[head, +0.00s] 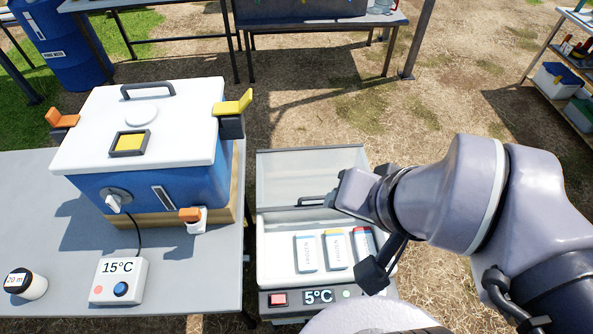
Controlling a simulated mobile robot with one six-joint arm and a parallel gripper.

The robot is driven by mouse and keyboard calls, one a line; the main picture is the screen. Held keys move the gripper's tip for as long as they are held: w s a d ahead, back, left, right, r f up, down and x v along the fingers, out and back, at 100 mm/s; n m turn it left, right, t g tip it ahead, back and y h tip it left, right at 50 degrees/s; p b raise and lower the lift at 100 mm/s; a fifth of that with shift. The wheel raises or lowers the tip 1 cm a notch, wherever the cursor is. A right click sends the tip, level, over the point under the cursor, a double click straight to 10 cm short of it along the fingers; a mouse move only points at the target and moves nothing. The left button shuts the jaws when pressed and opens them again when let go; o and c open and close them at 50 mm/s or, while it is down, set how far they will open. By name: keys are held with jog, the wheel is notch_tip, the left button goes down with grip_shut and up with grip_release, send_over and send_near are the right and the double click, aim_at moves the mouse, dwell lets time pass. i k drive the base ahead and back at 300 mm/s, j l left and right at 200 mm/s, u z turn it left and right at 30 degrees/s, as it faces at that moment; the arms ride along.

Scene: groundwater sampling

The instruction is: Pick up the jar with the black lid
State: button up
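A small white jar (35,288) with a black lid marked "20 m" is on the grey table at the lower left edge of the head view. Nothing touches it. My gripper (352,192) is far to its right, above the open cooler, with clear space between it and the jar. I see no object held in it. My wrist partly hides the gripper, and I cannot make out whether its fingers are apart.
A blue cooler with a white lid (180,120) stands on the grey table (190,268), behind a control box reading 15°C (118,281). An open cooler reading 5°C (285,280) holds several labelled packs. Another table (320,22) and a shelf (540,95) stand farther back.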

aim_at(22, 282)
jog(key=u, duration=2.4)
jog(key=i+j, duration=0.15)
jog(key=j, duration=0.2)
jog(key=i+j+u, duration=0.1)
jog(key=j, duration=0.25)
jog(key=i+j, duration=0.15)
jog(key=j, duration=0.2)
jog(key=i+l+u, duration=0.1)
jog(key=i, duration=0.3)
jog(key=i+l+u, duration=0.15)
jog(key=i+l, duration=0.15)
jog(key=i+l+u, duration=0.1)
jog(key=i+l, duration=0.2)
jog(key=i, duration=0.2)
